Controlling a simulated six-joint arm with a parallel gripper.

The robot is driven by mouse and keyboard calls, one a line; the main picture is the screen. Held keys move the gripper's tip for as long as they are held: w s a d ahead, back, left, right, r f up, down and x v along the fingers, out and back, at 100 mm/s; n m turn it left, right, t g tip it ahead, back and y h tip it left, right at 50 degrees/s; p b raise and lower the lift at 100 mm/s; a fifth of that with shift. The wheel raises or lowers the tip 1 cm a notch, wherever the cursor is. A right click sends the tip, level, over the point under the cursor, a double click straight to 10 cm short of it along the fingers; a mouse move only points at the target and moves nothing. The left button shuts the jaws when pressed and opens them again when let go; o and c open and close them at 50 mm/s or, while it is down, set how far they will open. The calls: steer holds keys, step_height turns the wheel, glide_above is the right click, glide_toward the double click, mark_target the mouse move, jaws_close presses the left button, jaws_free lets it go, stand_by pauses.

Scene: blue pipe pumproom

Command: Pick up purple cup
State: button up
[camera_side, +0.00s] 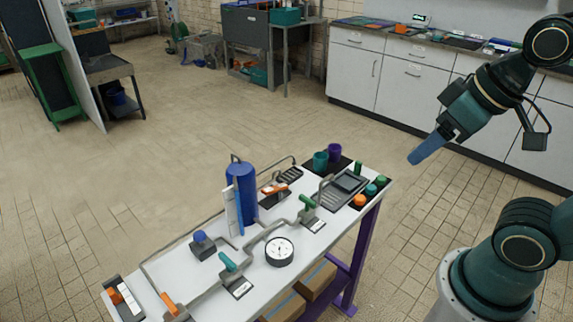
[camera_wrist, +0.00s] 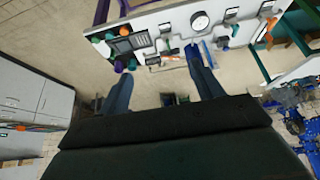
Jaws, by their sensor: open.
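The purple cup (camera_side: 334,152) stands upright at the far edge of the white table (camera_side: 205,274), next to a teal cup (camera_side: 320,160). It also shows small in the wrist view (camera_wrist: 119,66), near the tip of my left finger in the picture, with the teal cup (camera_wrist: 131,64) beside it. My gripper (camera_side: 415,159) is in the air to the right of the table and apart from both cups, its blue fingers pointing down and left. In the wrist view my gripper (camera_wrist: 161,62) is open with nothing between its fingers.
A black tray (camera_side: 343,193), green and orange pieces, a dial gauge (camera_side: 279,252), valves, pipes and a tall blue cylinder (camera_side: 243,190) crowd the table. White cabinets (camera_side: 400,75) stand behind. The air between my gripper and the cups looks clear.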

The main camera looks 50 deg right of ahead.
steer(key=w+d+r+m+g, duration=0.1)
steer(key=w+r+m, duration=0.15)
steer(key=w, duration=0.35)
steer(key=w+d+r+m, duration=0.1)
steer(key=w+d+m, duration=0.1)
steer(key=w+m, duration=0.25)
steer(key=m+g+y, duration=0.2)
steer(key=m+g, duration=0.2)
steer(key=m, duration=1.2)
glide_above(334, 153)
steer(key=d, duration=0.4)
step_height(334, 153, down, 20)
steer(key=shift+w+a+f, duration=0.15)
steer(key=shift+a+f, duration=0.15)
steer(key=shift+f, duration=1.15)
steer(key=shift+w+a+f, duration=0.15)
steer(key=shift+a+f, duration=0.1)
steer(key=shift+f, duration=1.2)
steer(key=shift+w+a+f, duration=0.15)
steer(key=shift+a+f, duration=0.15)
steer(key=shift+f, duration=1.15)
steer(key=shift+f, duration=0.1)
